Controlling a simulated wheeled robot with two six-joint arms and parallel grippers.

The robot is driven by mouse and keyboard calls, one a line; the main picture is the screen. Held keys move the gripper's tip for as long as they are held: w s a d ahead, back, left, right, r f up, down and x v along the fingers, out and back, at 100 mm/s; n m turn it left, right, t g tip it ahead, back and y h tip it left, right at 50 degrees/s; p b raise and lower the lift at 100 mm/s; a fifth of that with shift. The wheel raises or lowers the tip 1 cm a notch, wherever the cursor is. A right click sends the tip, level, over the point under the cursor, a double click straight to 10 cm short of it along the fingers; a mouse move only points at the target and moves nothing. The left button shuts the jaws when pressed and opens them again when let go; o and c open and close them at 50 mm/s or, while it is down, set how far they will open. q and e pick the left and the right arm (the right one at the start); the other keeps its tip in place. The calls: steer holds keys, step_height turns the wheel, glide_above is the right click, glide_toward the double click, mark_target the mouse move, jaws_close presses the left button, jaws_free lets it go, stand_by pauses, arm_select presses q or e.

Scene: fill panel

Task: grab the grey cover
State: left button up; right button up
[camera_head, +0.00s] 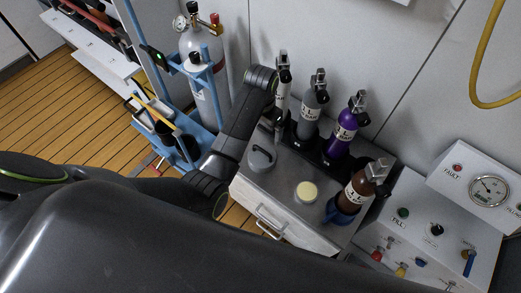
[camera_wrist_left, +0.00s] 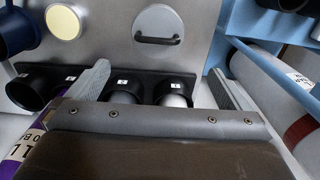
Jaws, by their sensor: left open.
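The grey cover (camera_head: 262,157) is a round disc with a dark arched handle. It lies on the cabinet top, left of the cream disc. In the left wrist view the cover (camera_wrist_left: 158,24) shows at the top centre, beyond the bottle rack. My left gripper (camera_head: 279,122) is at the rack's left end, behind the cover, partly hidden by its own wrist. In the left wrist view its two fingers (camera_wrist_left: 160,82) are wide apart, with nothing held between them. They are apart from the cover. My right gripper is not in view.
A black rack (camera_wrist_left: 133,80) holds white, grey (camera_head: 312,107) and purple (camera_head: 344,130) bottles close to my left gripper. A brown bottle (camera_head: 355,192) stands in a blue holder. The cream disc (camera_head: 306,192) lies nearby. A blue cylinder stand (camera_head: 199,75) is left; a gauge panel (camera_head: 440,225) is right.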

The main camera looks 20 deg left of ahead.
arm_select(q)
step_height(320, 180, down, 4)
steer(key=shift+s+f+b, duration=0.15)
steer(key=shift+f+b, duration=0.1)
steer(key=shift+b, duration=0.35)
steer(key=b, duration=0.2)
glide_above(262, 155)
step_height(262, 155, down, 6)
steer(key=shift+a+f, duration=0.1)
steer(key=shift+d+f+b, duration=0.2)
steer(key=shift+f+b, duration=0.55)
steer(key=shift+f, duration=2.45)
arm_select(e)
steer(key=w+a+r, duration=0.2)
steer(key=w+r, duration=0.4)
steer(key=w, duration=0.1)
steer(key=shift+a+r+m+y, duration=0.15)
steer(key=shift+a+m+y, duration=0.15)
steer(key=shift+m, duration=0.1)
arm_select(q)
steer(key=shift+c, duration=0.4)
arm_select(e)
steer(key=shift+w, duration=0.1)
arm_select(q)
steer(key=c, duration=0.7)
